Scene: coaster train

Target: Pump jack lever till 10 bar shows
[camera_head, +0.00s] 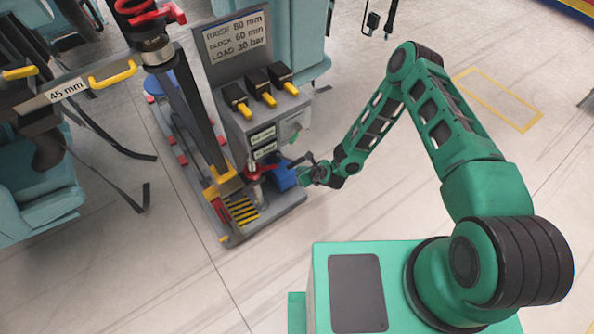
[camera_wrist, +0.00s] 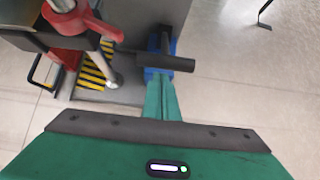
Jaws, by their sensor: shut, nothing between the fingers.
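A dark bar-shaped handle (camera_wrist: 166,62), which looks like the jack lever, stands over a blue block (camera_wrist: 152,74) in the wrist view. In the head view the dark handle (camera_head: 297,161) and blue block (camera_head: 283,177) are at the front right of the grey jack unit. My gripper (camera_wrist: 163,84) is shut and empty, its green fingertips just in front of and below the handle; I cannot tell whether they touch. In the head view my gripper (camera_head: 309,174) is right beside the blue block.
A sign (camera_head: 235,37) reads raise 80 mm and load 30 bar. Several yellow-handled levers (camera_head: 262,97) top the cabinet. A red part with a metal rod (camera_wrist: 72,20) and a yellow-black striped plate (camera_wrist: 96,71) lie left of my gripper. Floor to the right is clear.

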